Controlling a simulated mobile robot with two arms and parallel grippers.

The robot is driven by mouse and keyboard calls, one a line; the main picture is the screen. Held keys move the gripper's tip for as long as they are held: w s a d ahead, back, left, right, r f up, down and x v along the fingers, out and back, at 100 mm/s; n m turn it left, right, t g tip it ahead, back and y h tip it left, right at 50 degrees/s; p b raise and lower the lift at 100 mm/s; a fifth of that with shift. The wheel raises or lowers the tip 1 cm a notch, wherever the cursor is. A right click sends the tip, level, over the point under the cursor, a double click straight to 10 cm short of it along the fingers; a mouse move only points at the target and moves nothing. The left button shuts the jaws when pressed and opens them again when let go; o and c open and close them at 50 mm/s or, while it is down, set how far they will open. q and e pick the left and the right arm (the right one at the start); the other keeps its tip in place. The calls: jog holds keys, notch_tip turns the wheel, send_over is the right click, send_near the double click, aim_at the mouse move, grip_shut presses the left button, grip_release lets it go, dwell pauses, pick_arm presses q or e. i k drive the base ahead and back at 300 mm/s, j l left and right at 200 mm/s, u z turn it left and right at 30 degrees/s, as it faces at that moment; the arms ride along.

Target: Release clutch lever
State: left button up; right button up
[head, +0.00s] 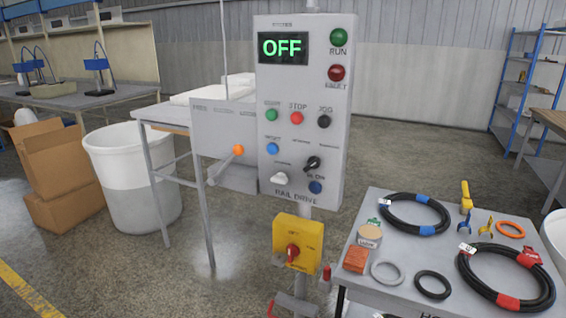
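A lever with an orange ball knob (238,150) sticks out beside the left edge of the grey control panel (335,100). It is the only lever of that kind that I can make out, and I cannot read a clutch label by it. The panel's display (283,47) reads OFF in green. Neither of my grippers shows in the head view.
A yellow switch box (297,243) with a red knob hangs below the panel. A grey cart (330,262) with coiled hoses (415,213) and rings stands at the right. A white bin (135,170) and cardboard boxes (65,165) stand left. Floor between is clear.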

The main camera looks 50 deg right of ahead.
aim_at(238, 150)
jog(key=z, duration=1.15)
